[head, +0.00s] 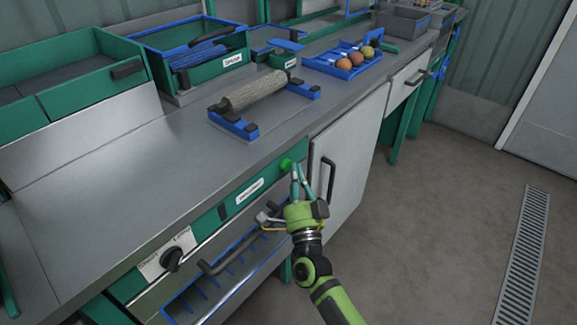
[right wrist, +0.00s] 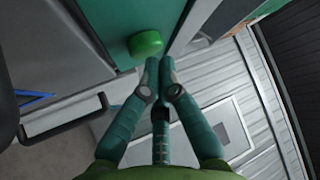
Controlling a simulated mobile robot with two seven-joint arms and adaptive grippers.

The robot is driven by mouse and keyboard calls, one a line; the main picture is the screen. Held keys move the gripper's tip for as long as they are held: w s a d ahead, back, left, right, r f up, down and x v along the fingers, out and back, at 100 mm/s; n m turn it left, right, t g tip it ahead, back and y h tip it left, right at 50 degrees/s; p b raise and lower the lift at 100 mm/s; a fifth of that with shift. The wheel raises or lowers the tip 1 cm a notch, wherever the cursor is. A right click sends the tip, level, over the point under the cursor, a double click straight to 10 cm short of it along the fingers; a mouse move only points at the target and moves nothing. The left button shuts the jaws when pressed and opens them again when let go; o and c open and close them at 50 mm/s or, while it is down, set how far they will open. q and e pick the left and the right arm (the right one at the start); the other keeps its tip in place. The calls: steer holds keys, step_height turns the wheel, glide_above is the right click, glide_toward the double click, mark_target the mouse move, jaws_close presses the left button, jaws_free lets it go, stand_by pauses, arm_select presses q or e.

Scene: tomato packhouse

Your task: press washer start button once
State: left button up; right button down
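The green start button (head: 286,164) sticks out of the green front panel below the worktop edge, near a white label (head: 249,191). It also shows in the right wrist view (right wrist: 146,43), unobstructed. My right gripper (head: 298,169) is at the panel front, just right of the button in the head view. In the right wrist view its fingertips (right wrist: 160,64) are together and hold nothing. They appear close to the button but apart from it. My left gripper is not in view.
A black rotary knob (head: 172,259) and a dark bar handle (head: 232,254) are on the front at left. A white cupboard door (head: 347,160) with a black handle stands right of the button. A roller (head: 253,91) and a blue tray (head: 322,65) with round fruits are on the worktop.

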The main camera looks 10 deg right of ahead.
steer(key=shift+w+a, duration=0.3)
steer(key=shift+w, duration=0.05)
stand_by(1.0)
steer(key=shift+s+d, duration=0.55)
steer(key=shift+s, duration=0.15)
steer(key=s+d+p, duration=0.1)
steer(key=s, duration=0.1)
steer(key=s+d+p, duration=0.1)
steer(key=s+d, duration=0.1)
stand_by(0.5)
stand_by(0.6)
